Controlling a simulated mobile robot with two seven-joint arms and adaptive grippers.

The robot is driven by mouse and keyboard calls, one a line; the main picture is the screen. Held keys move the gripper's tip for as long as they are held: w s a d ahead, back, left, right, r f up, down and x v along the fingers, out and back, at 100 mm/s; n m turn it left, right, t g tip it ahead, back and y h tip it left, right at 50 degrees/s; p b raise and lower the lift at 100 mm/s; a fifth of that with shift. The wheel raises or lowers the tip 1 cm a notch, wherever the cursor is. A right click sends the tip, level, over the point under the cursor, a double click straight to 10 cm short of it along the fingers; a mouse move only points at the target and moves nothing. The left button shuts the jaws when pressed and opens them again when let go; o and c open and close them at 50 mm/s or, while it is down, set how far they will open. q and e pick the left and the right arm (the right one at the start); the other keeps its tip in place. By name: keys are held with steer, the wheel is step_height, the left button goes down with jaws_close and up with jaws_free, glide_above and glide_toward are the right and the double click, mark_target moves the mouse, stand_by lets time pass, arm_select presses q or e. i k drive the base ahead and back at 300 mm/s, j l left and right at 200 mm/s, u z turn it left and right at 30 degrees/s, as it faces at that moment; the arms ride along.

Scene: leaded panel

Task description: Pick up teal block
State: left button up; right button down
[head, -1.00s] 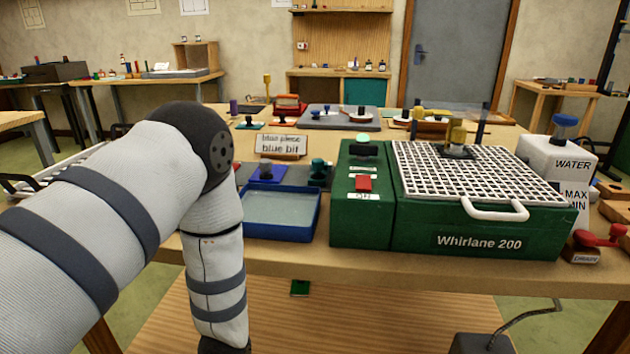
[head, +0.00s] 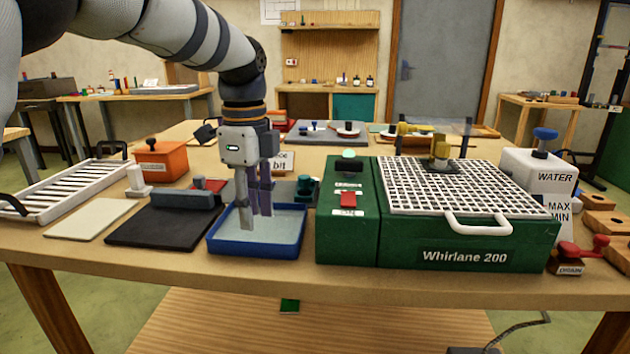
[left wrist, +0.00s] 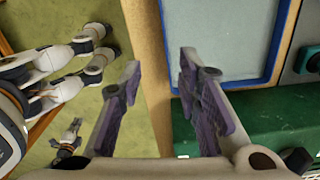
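A teal piece with a dark teal knob (head: 304,188) stands at the back right corner of the blue tray (head: 257,248), beside the green machine. It is the only teal piece I make out near the gripper. A teal-grey knob (left wrist: 313,62) beside the tray shows at the right edge of the left wrist view and may be the same piece. My left gripper (head: 254,220) points down over the blue tray, left of the teal piece and apart from it. In the left wrist view its purple-padded fingers (left wrist: 160,72) are apart with nothing between them.
The green Whirlane machine (head: 346,240) with a white grid top stands right of the tray. A dark mat (head: 165,228), a white slotted rack (head: 70,188) and an orange box (head: 161,163) lie left. A sign behind the gripper is partly hidden. A water tank (head: 538,175) stands right.

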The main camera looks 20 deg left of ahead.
mark_target(306, 185)
steer(key=i, duration=0.85)
